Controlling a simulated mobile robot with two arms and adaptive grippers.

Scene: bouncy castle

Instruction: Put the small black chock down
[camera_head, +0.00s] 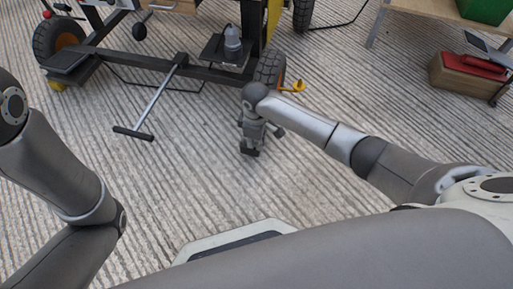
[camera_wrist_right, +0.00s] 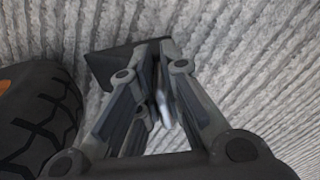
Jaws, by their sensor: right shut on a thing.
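My right gripper (camera_head: 251,146) points down at the ribbed ground, close to a black-tyred wheel (camera_head: 269,66) of the trailer. It is shut on the small black chock (camera_head: 249,152), which shows as a dark piece below the fingers. In the right wrist view the gripper (camera_wrist_right: 160,50) has its fingertips closed together. The chock (camera_wrist_right: 108,64) sticks out to the left of them, and part of it is hidden behind the fingers. I cannot tell whether the chock touches the ground. The wheel (camera_wrist_right: 40,115) is at the left there, apart from the chock. My left arm shows, but its gripper does not.
The trailer frame (camera_head: 130,58) stands at the back, with another wheel (camera_head: 58,40) at its left. A T-shaped bar (camera_head: 155,105) reaches down towards the ground. A small yellow piece (camera_head: 293,87) is beside the near wheel. A red-topped box (camera_head: 468,75) is at right. The central ground is clear.

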